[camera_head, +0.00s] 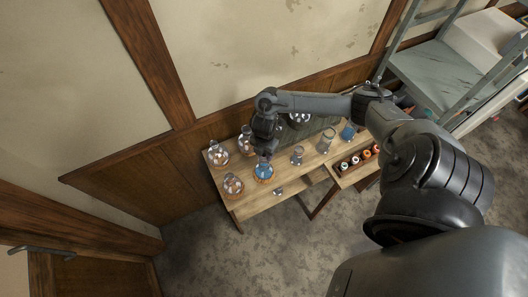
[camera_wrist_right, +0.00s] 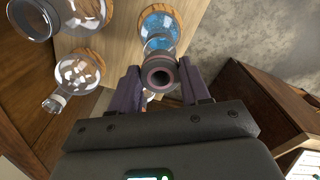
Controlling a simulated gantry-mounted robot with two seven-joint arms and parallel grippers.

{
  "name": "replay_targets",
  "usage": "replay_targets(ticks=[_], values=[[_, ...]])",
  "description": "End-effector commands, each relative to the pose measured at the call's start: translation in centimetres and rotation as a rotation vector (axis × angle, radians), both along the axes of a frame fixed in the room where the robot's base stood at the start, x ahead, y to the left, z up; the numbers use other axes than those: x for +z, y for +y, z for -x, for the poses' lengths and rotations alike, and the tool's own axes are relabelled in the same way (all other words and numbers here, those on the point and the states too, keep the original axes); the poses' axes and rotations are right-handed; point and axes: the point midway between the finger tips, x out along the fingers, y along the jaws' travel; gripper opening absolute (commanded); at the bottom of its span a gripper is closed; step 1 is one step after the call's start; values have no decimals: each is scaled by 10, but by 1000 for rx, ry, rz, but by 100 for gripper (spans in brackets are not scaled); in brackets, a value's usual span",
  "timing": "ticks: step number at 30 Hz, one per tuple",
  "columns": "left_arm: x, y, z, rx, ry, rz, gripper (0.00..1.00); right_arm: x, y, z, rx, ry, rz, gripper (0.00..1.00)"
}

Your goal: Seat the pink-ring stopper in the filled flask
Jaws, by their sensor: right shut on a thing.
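My right gripper (camera_head: 265,152) is over the flask with blue liquid (camera_head: 263,171), which stands on a cork ring on the wooden table. In the right wrist view, the fingers (camera_wrist_right: 160,84) are shut on the stopper (camera_wrist_right: 158,73), whose round end with a pinkish ring faces the camera. The blue-filled flask (camera_wrist_right: 158,24) lies just beyond it, with its neck partly behind the stopper. I cannot tell whether the stopper touches the neck. The stopper is too small to make out in the head view. My left gripper is out of view.
Clear flasks stand close by on the table, one at the left (camera_head: 218,155) and one in front of it (camera_head: 232,186). Glass beakers (camera_head: 325,143) stand to the right. The wall is close behind.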

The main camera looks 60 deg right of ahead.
Motion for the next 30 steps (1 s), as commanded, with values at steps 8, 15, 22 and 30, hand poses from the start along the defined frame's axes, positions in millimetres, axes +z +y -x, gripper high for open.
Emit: replay_targets(ticks=[8,15,22,30], values=[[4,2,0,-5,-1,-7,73,1,-1,0,0,-1,0,24],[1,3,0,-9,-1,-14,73,-1,-2,0,0,0,0,24],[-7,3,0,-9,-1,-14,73,-14,-2,0,0,0,0,24],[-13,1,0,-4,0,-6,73,-22,-2,0,-1,0,0,24]])
